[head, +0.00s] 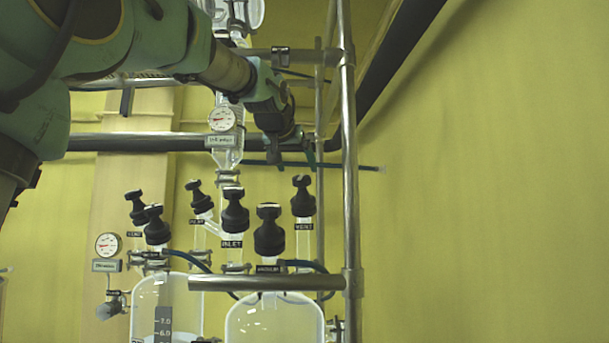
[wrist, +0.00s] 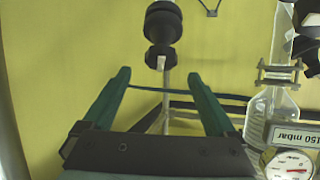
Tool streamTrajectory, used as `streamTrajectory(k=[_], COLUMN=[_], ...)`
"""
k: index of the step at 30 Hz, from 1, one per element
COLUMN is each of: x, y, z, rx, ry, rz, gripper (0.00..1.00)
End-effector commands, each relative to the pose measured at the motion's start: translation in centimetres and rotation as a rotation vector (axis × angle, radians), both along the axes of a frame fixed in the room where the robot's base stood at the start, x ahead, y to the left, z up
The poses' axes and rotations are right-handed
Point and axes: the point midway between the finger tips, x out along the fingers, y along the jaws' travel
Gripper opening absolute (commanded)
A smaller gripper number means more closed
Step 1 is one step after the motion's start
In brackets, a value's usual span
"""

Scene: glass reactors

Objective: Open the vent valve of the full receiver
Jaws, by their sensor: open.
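Two glass receivers stand low in the head view, the left one (head: 180,292) with a scale and the right one (head: 274,312); their lower parts are cut off, so I cannot tell which is full. A black vent knob (head: 304,195) with a VENT label stands at the right of the valve group. Another black knob (head: 136,207) at the left has a small label that is hard to read. My gripper (head: 290,155) is above the right vent knob, apart from it. In the wrist view my gripper (wrist: 162,88) is open and empty, with a black knob (wrist: 163,25) beyond the fingertips.
Black knobs marked INLET (head: 234,210) and VACUUM (head: 269,231) stand close by. A vertical steel post (head: 349,180) and a horizontal rail (head: 265,283) frame the valves. A gauge (head: 221,119) hangs left of my gripper. The yellow wall at right is clear.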

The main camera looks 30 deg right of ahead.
Motion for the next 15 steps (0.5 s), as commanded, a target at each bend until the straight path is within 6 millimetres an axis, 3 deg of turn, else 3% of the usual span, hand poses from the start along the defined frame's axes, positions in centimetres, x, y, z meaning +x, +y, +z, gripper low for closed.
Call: streamTrajectory(k=[6,15], x=[2.9,4.7], y=[-2.5,-4.1], z=[-1.3,-2.5], rx=[0.003,0.001], ry=[0.001,0.000], rz=[0.003,0.001], gripper=[0.92,0.92])
